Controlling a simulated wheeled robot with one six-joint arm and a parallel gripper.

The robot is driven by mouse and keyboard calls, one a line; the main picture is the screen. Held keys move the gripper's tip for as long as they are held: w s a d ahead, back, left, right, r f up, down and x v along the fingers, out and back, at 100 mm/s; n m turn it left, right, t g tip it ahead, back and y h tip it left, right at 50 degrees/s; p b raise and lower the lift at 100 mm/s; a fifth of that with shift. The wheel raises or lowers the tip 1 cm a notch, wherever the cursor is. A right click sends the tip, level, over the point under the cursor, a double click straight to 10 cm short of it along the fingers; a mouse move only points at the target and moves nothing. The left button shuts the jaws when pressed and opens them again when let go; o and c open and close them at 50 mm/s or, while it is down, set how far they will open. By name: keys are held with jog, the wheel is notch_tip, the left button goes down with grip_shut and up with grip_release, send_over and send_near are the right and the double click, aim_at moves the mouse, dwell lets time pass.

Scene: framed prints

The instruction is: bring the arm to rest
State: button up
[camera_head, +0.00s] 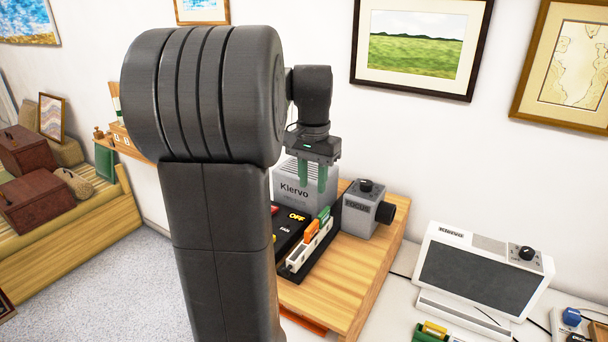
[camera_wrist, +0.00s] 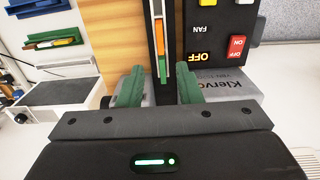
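My gripper (camera_head: 313,178) hangs pointing down above the wooden bench top (camera_head: 345,262), in front of a grey Kiervo box (camera_head: 297,191). Its two green fingers are apart with a clear gap between them; they also show in the wrist view (camera_wrist: 160,92). Nothing is held between the fingers. In the wrist view, a narrow dark tray (camera_wrist: 161,40) with white, orange and green pieces lies below, in line with the gap. My large dark arm hides the middle of the head view.
A dark switch panel (camera_head: 286,232) and a grey knobbed box (camera_head: 366,210) stand on the bench top. A white Kiervo unit (camera_head: 480,272) stands at right. Framed prints hang on the wall, including a green landscape (camera_head: 418,45). Brown boxes (camera_head: 27,152) sit on the left bench.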

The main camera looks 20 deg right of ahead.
aim_at(312, 226)
notch_tip(312, 226, down, 12)
jog(key=shift+f, duration=0.25)
jog(key=shift+r, duration=1.8)
jog(key=shift+f, duration=0.1)
